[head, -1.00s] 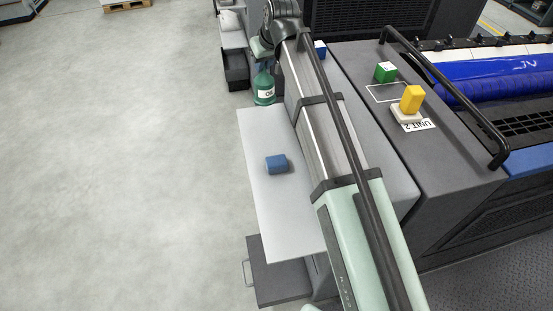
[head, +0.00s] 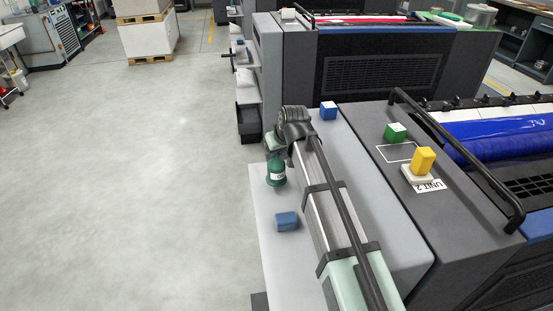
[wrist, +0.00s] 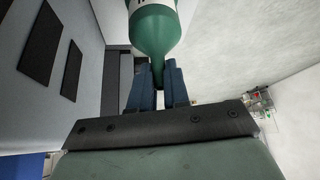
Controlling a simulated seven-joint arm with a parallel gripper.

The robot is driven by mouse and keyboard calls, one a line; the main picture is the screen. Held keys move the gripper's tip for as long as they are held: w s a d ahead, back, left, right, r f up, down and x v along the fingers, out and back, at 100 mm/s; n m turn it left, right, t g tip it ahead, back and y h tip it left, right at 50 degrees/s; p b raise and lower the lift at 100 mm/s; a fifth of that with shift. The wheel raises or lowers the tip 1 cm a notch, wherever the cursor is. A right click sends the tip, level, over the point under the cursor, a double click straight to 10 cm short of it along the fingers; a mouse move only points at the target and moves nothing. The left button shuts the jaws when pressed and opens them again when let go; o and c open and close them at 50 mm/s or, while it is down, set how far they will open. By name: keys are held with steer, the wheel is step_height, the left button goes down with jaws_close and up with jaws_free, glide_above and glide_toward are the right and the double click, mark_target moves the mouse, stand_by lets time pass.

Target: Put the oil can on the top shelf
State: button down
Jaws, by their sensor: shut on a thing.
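The oil can (head: 276,175) is green with a white label and looks upright in the head view. My gripper (head: 274,152) is shut on its narrow top. In the wrist view, my two blue fingers (wrist: 157,88) close around the thin spout end of the can (wrist: 152,35). The can overlaps the far end of the pale shelf (head: 272,260) on the press's side. Whether its base touches the shelf or hangs above it, I cannot tell.
A blue block (head: 286,221) lies on the same shelf, nearer than the can. The press side stands right of the shelf. Open floor lies left.

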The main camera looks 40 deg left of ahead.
mark_target(277, 156)
steer(key=shift+f, duration=1.65)
steer(key=c, duration=1.1)
jaws_free()
steer(key=v, duration=1.2)
